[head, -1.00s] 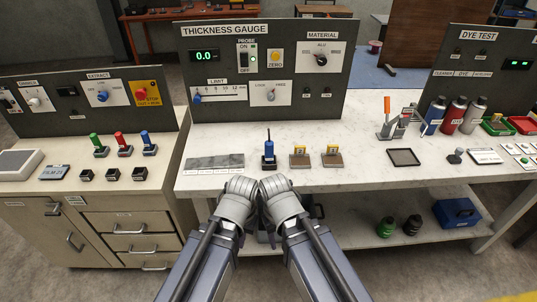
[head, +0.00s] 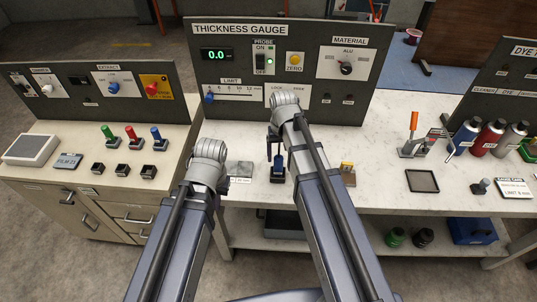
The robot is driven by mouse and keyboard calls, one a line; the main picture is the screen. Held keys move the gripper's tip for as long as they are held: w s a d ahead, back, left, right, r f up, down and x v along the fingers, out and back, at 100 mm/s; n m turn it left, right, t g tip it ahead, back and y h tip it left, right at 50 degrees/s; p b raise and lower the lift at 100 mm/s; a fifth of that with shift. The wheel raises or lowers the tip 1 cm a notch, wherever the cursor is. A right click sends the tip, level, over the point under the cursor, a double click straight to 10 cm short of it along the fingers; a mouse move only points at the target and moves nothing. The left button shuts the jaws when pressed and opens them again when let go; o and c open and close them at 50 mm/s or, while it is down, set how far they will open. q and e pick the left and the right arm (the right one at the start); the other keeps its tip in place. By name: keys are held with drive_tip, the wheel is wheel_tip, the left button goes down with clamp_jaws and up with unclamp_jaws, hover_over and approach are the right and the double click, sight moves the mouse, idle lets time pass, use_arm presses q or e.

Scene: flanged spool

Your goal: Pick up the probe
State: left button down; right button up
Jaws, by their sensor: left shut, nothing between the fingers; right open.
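The probe (head: 279,164) is a small blue upright piece in a dark stand on the white bench, in front of the thickness gauge panel. My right gripper (head: 275,147) is open and points down at the probe's top, with its fingers close around or just above it. I cannot tell whether they touch it. My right wrist and forearm cover the area just right of the probe. My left gripper (head: 222,186) is shut and empty near the bench's front left edge, mostly hidden by its own wrist.
A grey step plate (head: 241,170) lies left of the probe, partly behind my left wrist. The thickness gauge panel (head: 225,84) rises close behind. The bench right of the block is clear up to a dark tray (head: 422,181).

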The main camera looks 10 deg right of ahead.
sight(278, 167)
drive_tip(key=shift+w+d+r, duration=0.15)
drive_tip(key=shift+w+r, duration=0.05)
drive_tip(key=shift+w, duration=0.5)
drive_tip(key=shift+s+f+b, duration=0.1)
drive_tip(key=shift+f+b, duration=1.2)
drive_tip(key=shift+f, duration=0.05)
drive_tip(key=f+b, duration=0.5)
drive_tip(key=shift+s+a+f, duration=0.15)
drive_tip(key=shift+s+a, duration=0.05)
drive_tip(key=shift+a, duration=0.15)
drive_tip(key=shift+c, duration=0.3)
clamp_jaws()
